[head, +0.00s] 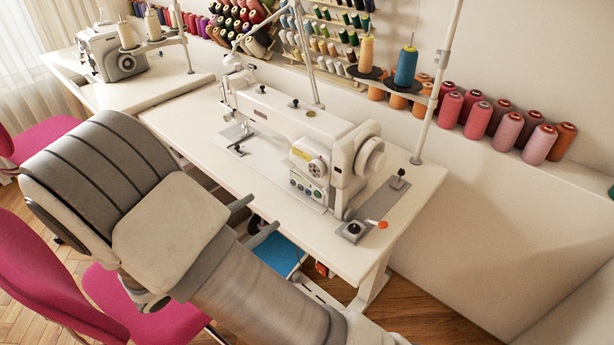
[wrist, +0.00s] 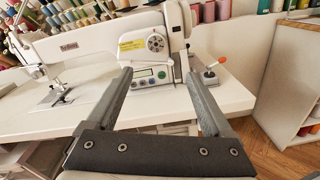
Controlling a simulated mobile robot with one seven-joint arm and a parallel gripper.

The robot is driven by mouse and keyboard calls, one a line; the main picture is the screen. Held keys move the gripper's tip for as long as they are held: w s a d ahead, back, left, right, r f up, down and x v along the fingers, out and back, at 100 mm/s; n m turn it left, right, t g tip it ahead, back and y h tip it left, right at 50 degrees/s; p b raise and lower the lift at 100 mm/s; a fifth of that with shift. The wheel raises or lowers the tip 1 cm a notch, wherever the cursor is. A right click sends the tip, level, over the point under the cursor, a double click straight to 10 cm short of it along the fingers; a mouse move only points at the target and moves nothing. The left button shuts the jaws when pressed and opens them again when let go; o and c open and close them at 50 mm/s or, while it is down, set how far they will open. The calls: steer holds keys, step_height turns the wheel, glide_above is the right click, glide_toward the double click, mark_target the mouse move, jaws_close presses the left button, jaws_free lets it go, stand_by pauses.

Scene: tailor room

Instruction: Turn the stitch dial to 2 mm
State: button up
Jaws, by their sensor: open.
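The white sewing machine (head: 277,122) stands on the white table. Its stitch dial (head: 316,168), a round white knob with dark marks, is on the front of the machine's right end. The dial also shows in the wrist view (wrist: 157,42), above and between my fingers. Its setting is too small to read. My gripper (head: 256,217) is open and empty, in front of the table's near edge and apart from the dial. In the wrist view my gripper (wrist: 157,78) has its two fingers wide apart, pointing toward the machine's control panel (wrist: 152,76).
A handwheel (head: 370,159) is right of the dial. A small device with a red-tipped lever (head: 354,230) sits on the table's right end. Thread cones (head: 507,132) line the wall shelf. Pink chairs (head: 40,262) stand at left. Table space before the machine is clear.

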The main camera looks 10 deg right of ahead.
steer(key=b, duration=0.2)
glide_toward(314, 172)
steer(key=shift+t, duration=0.3)
steer(key=x, duration=0.8)
steer(key=shift+d+f, duration=0.15)
steer(key=shift+d, duration=0.05)
steer(key=shift+s+n, duration=0.1)
steer(key=shift+n, duration=0.2)
jaws_close()
